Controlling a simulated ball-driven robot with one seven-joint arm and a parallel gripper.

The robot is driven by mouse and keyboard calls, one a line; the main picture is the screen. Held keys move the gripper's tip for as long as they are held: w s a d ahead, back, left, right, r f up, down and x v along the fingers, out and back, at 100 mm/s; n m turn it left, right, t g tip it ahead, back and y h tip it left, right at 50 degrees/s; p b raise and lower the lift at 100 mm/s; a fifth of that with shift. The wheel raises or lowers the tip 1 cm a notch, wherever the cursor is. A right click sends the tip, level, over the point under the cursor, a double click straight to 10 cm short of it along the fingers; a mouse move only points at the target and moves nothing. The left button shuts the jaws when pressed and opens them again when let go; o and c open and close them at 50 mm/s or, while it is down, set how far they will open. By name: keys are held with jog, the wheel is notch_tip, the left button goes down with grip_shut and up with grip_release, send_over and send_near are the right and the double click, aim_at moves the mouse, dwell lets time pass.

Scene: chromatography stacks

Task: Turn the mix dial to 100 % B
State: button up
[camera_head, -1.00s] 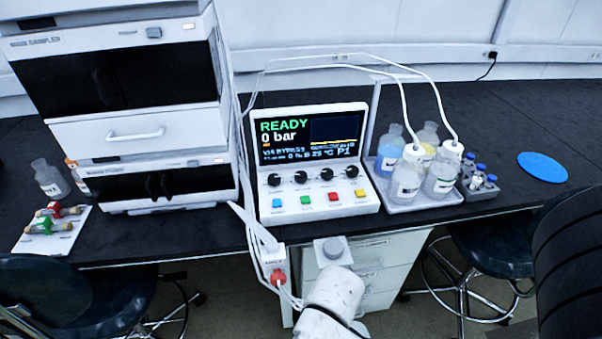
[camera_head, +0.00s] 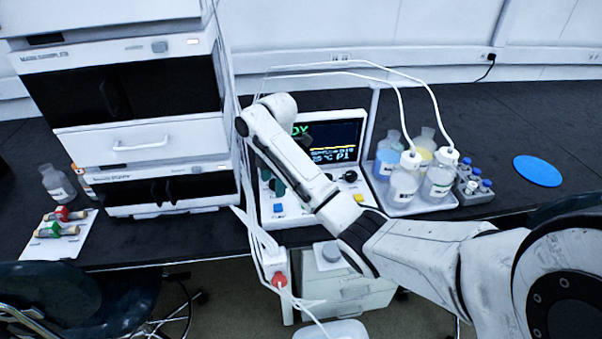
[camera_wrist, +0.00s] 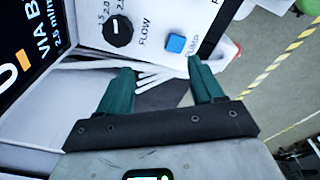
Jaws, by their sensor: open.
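The control console (camera_head: 348,128) stands on the bench with its screen lit and a row of black dials below it. My arm crosses in front of it and hides much of the screen and the middle dials, so I cannot pick out the mix dial. A dial at the right end (camera_head: 350,176) still shows. My gripper (camera_head: 271,176) is over the left part of the panel, its teal fingers apart and empty. In the wrist view the gripper (camera_wrist: 160,66) is open, below the FLOW dial (camera_wrist: 118,32) and the blue PUMP button (camera_wrist: 175,43), with nothing between the fingers.
A stacked sampler and pump tower (camera_head: 142,142) stands close on the left. A tray of tubed bottles (camera_head: 405,205) stands close on the right. A vial rack (camera_head: 474,190) and blue disc (camera_head: 538,170) are farther right. White tubes (camera_head: 262,240) hang at the bench front.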

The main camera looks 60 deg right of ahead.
jog(key=s+d+r+n+g, duration=0.1)
jog(key=s+d+r, duration=0.3)
jog(key=d, duration=0.6)
jog(key=shift+n+h, duration=0.3)
jog(key=shift+h, duration=0.1)
jog(key=f, duration=0.9)
jog(key=shift+w+f+p, duration=0.15)
jog(key=shift+w+p, duration=0.15)
jog(key=shift+p, duration=0.05)
jog(key=shift+c, duration=0.3)
jog(key=c, duration=1)
jog(key=shift+a, duration=0.1)
